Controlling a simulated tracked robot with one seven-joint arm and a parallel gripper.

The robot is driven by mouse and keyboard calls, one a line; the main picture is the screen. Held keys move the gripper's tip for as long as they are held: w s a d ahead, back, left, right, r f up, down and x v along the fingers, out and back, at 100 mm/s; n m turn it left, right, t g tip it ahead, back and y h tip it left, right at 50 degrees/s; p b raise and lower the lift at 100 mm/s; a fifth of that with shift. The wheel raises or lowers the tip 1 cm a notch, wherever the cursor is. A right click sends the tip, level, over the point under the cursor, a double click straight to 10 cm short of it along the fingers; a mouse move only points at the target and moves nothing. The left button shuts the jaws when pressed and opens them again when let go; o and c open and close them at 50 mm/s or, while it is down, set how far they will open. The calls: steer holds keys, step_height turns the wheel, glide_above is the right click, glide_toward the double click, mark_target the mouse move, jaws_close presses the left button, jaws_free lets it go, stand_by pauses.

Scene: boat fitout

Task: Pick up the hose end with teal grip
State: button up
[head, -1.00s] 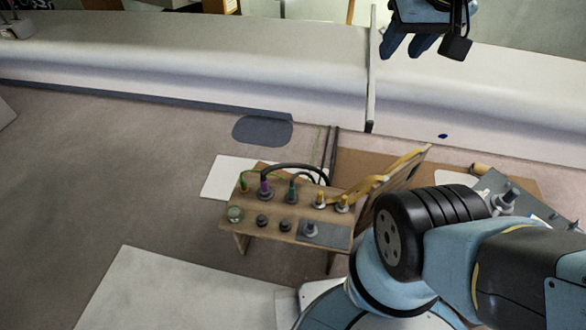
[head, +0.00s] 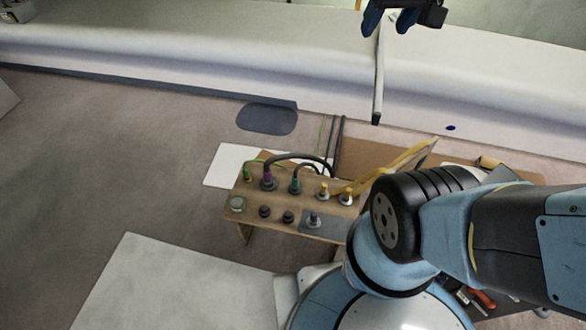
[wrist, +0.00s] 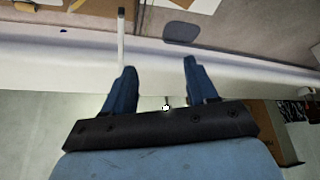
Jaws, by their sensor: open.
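The hose end with teal grip (head: 295,184) stands upright in the back row of a wooden stand (head: 240,215) in the head view. A dark hose loops up beside it. To its left stands a hose end with purple grip (head: 267,182). My gripper (head: 390,20) is at the top edge of the head view, far from the stand, with its blue fingers pointing down and partly cut off. In the wrist view my gripper (wrist: 157,80) has its two fingers wide apart with nothing between them. I cannot make out the teal grip in the wrist view.
Yellow-marked fittings (head: 323,191) stand right of the teal grip, and a green one (head: 247,175) stands at the left end. Dark round knobs (head: 265,211) are in front. A long white ledge (head: 200,70) with a thin upright post (head: 378,80) runs behind.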

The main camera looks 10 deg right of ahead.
steer(key=w+a+f+n+g, duration=0.2)
steer(key=w+a+f, duration=0.1)
steer(key=w+f, duration=0.9)
steer(key=n+g, duration=0.3)
steer(key=n, duration=0.2)
glide_above(295, 173)
step_height(295, 173, down, 45)
steer(key=shift+f, duration=7)
jaws_close()
